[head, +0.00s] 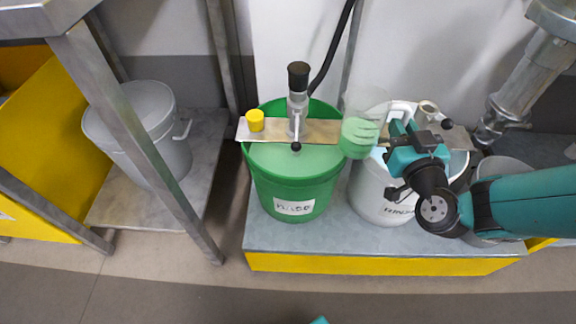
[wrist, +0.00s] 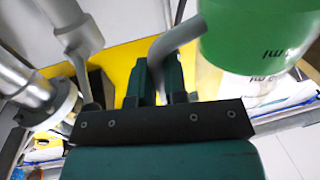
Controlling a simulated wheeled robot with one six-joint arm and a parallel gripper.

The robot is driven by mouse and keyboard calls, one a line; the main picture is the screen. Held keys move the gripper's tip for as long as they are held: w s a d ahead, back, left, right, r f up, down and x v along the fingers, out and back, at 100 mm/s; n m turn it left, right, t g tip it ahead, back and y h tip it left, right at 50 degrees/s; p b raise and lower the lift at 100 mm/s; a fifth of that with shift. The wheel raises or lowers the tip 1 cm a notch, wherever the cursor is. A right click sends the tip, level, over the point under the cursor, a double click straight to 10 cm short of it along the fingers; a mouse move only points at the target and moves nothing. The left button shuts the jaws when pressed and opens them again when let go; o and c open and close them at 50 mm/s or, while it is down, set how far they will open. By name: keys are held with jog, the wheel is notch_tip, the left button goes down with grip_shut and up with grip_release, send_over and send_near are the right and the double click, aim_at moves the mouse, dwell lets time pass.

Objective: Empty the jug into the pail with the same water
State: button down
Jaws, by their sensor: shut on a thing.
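The clear jug (head: 361,124) holds green liquid in its lower part and looks roughly upright. It hangs above the left rim of the white pail (head: 384,206), close to the right edge of the green pail (head: 275,186). The jug also shows in the wrist view (wrist: 255,38), with its grey handle (wrist: 177,42) between the fingers. My gripper (head: 390,141) is shut on that handle. The green pail holds pale green water. The white pail's water is mostly hidden behind the jug and my gripper; a pale bluish patch shows. Both pails have handwritten labels that are hard to read.
An agitator (head: 297,95) with a black top stands on a plank (head: 322,131) across the green pail. A yellow cap (head: 255,121) sits on the plank's left end. A grey bucket (head: 148,120) stands on the left shelf. A metal post (head: 140,140) rises at left.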

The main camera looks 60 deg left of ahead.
jog(key=shift+s+a+f+g+b, duration=0.3)
jog(key=shift+s+a+f+b, duration=0.1)
jog(key=shift+s+f, duration=0.35)
jog(key=shift+w, duration=0.15)
